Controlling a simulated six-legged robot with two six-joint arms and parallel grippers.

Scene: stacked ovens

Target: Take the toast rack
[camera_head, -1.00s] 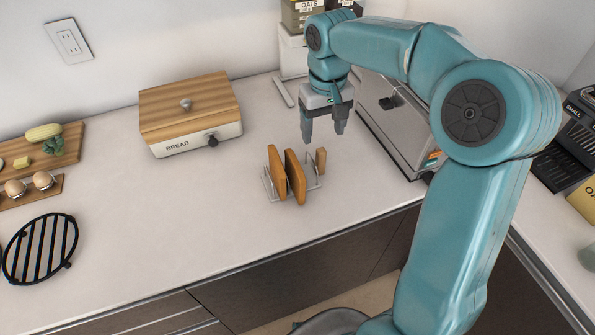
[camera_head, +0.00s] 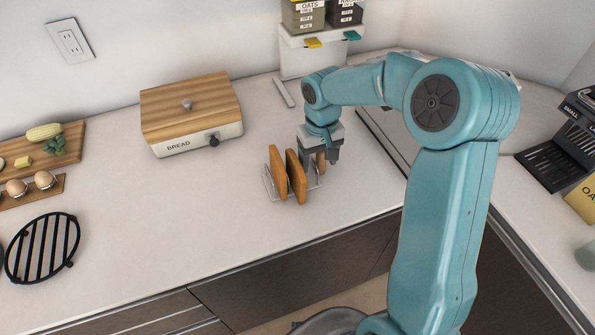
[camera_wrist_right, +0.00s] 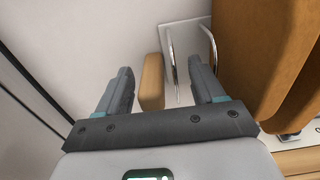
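The toast rack (camera_head: 273,190) stands on the counter, a grey metal base with wire loops, seen also in the wrist view (camera_wrist_right: 208,45). Two large brown toast slices (camera_head: 278,172) stand upright in its left and middle part. A smaller tan upright piece (camera_head: 321,161) is at its right end, partly hidden by my right gripper (camera_head: 321,158). In the wrist view, my right gripper (camera_wrist_right: 162,68) is open, with its fingers on either side of the tan piece (camera_wrist_right: 152,82) and a wire loop. I cannot tell whether the fingers touch them. My left gripper is not in view.
A bread box (camera_head: 190,115) stands behind and left of the rack. A black round trivet (camera_head: 41,248), an egg holder (camera_head: 30,186) and a cutting board (camera_head: 70,135) are at the left. A white dispenser (camera_head: 300,55) stands at the back. The counter left of the rack is clear.

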